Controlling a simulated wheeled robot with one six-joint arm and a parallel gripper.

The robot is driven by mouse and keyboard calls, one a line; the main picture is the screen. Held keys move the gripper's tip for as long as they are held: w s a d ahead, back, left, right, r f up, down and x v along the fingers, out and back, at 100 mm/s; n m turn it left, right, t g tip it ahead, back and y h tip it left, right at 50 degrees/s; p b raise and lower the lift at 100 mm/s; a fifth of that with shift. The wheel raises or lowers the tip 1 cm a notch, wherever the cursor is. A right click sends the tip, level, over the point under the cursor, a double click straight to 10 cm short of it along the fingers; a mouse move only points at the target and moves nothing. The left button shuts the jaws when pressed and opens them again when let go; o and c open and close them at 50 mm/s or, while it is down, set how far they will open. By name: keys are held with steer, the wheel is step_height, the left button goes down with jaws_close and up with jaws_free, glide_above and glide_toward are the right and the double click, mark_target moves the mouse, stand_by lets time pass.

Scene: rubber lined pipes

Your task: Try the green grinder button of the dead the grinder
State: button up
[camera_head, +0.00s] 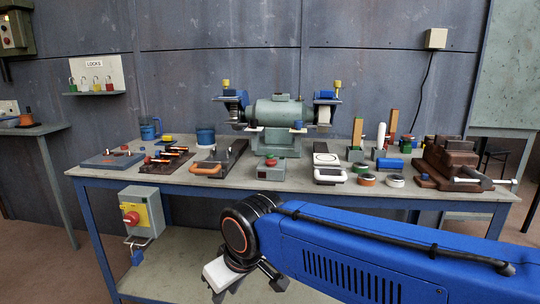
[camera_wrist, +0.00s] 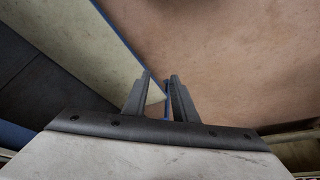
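The bench grinder (camera_head: 278,112) is grey-green with blue guards at both ends and stands at the back middle of the workbench. A small grey-green switch box (camera_head: 270,171) sits in front of its base with a red button on top. A green button on the box is too small to make out. My gripper (camera_wrist: 161,78) is open and empty in the wrist view, its two dark fingers apart over the floor. In the head view my gripper (camera_head: 246,284) hangs low in front of the bench, well short of the switch box, partly hidden by my arm.
On the bench front, a grey box with a yellow plate and red knob (camera_head: 131,217) has a blue padlock (camera_head: 137,257) below it. Tools crowd the workbench (camera_head: 230,186), with a brown vise (camera_head: 448,160) at right. A lock board (camera_head: 97,75) hangs at left.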

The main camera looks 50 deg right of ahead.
jaws_close()
stand_by(1.4)
